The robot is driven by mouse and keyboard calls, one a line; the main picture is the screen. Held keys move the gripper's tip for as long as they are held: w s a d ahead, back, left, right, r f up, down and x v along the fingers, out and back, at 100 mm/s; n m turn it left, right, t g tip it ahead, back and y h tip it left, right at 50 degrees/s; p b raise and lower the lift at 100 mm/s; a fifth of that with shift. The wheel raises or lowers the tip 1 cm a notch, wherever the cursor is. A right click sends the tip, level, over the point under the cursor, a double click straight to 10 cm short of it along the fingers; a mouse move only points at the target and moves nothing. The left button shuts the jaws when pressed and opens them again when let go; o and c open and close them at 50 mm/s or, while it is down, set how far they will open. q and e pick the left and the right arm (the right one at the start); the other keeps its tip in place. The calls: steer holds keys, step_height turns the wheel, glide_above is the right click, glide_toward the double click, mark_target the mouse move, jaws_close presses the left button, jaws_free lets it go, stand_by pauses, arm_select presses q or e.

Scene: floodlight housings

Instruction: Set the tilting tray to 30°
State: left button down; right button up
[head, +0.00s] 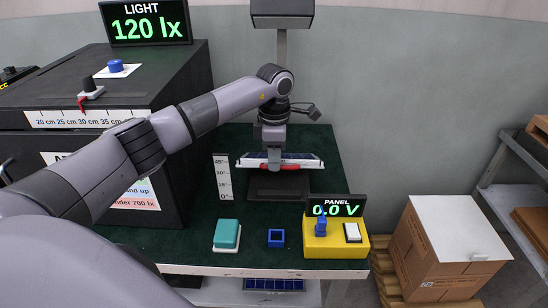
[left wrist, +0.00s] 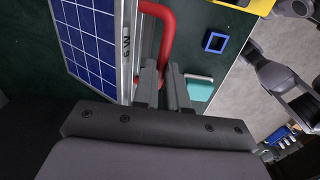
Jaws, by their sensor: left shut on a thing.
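The tilting tray (head: 308,161), carrying a blue solar panel, stands over a black base (head: 277,186) at the back of the green table. A white angle scale (head: 222,178), marked from 0 to 45°, stands left of it; I cannot read the tray's exact angle. My left gripper (head: 274,166) reaches down at the tray's front edge. In the left wrist view its fingers (left wrist: 165,85) are shut on the red handle (left wrist: 168,38), beside the panel (left wrist: 95,35). The fingers partly hide the handle.
A yellow panel box (head: 335,243) reads 0.0 V and bears a blue part and a white switch. A teal button (head: 227,234) and a blue square frame (head: 276,238) sit near the front edge. A black cabinet (head: 185,90) stands left; the display (head: 145,22) reads 120 lx.

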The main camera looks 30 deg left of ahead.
arm_select(q)
steer(key=shift+w+a+f, duration=0.15)
steer(key=shift+w+a, duration=0.1)
steer(key=shift+a, duration=0.15)
steer(key=c, duration=1.4)
jaws_free()
steer(key=shift+o, duration=1.2)
steer(key=shift+w+a+f, duration=0.1)
steer(key=shift+w+f, duration=0.25)
steer(key=shift+w, duration=0.05)
steer(key=shift+s+r, duration=0.1)
steer(key=shift+r, duration=0.05)
step_height(320, 180, up, 7)
steer(key=shift+b, duration=0.35)
steer(key=shift+d, duration=0.25)
